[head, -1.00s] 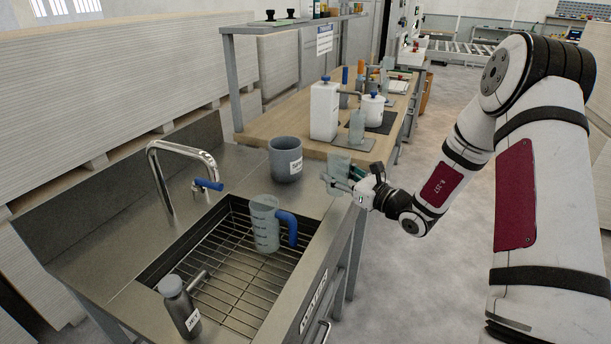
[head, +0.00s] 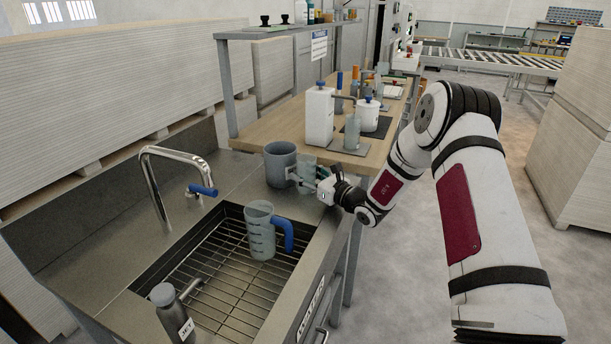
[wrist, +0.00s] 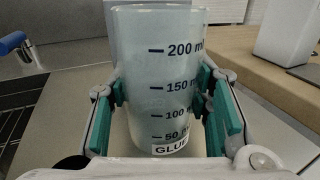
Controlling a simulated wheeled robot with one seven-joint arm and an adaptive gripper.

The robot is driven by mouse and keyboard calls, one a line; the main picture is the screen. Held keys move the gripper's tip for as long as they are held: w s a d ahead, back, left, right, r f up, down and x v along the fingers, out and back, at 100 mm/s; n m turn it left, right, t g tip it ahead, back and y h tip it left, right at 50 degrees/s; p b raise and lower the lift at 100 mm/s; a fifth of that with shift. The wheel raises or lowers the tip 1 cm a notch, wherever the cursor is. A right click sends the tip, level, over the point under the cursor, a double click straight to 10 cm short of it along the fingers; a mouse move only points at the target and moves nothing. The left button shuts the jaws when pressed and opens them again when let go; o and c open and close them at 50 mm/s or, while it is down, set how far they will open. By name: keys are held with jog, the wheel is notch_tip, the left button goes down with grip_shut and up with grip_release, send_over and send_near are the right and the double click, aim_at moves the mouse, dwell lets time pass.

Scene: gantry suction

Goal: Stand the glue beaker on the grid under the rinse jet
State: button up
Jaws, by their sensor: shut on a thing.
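The glue beaker (wrist: 158,75) is clear, with volume marks and a GLUE label, upright in the wrist view. My gripper (wrist: 160,98) is shut on it, with green pads on both sides. In the head view, the beaker (head: 307,172) and my gripper (head: 312,184) are above the sink's far right rim, beside a grey pot. The grid (head: 225,285) is a wire rack in the steel sink. A grey cylinder labelled JET (head: 168,306), apparently the rinse jet, stands at the sink's near left, its spout pointing over the grid.
A clear jug with a blue handle (head: 260,235) stands on the grid's far part. The grey pot (head: 277,168) is on the steel counter behind. A tap (head: 150,180) arches at the left. The wooden bench (head: 265,130) holds bottles. The grid's near middle is clear.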

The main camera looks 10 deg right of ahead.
jog(key=shift+f, duration=0.1)
jog(key=o, duration=1.4)
jog(key=shift+c, duration=0.2)
